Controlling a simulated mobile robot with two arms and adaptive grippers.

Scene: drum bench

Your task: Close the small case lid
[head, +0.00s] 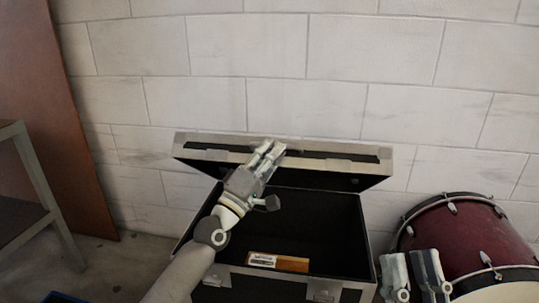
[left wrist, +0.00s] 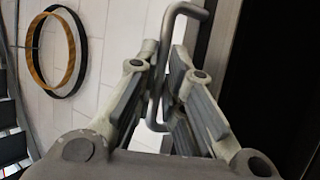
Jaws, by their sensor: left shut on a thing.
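The case (head: 240,278) is black with silver metal edges and stands open in the middle of the head view. Its lid (head: 330,157) is hinged at the back and tilts over the rear of the opening, well apart from the front rim. My left gripper (head: 270,152) is at the lid's edge, left of its middle. In the left wrist view the fingers (left wrist: 165,75) are shut on a bent metal handle (left wrist: 187,9). My right gripper (head: 412,272) is empty at the lower right, its fingers apart, in front of the drum.
A small wood-coloured block with a label (head: 278,262) lies inside the case near the front. A red drum (head: 455,235) stands close at the right. A grey-framed shelf (head: 40,185) and a brown panel (head: 70,120) are at the left. A block wall (head: 300,50) is behind the case.

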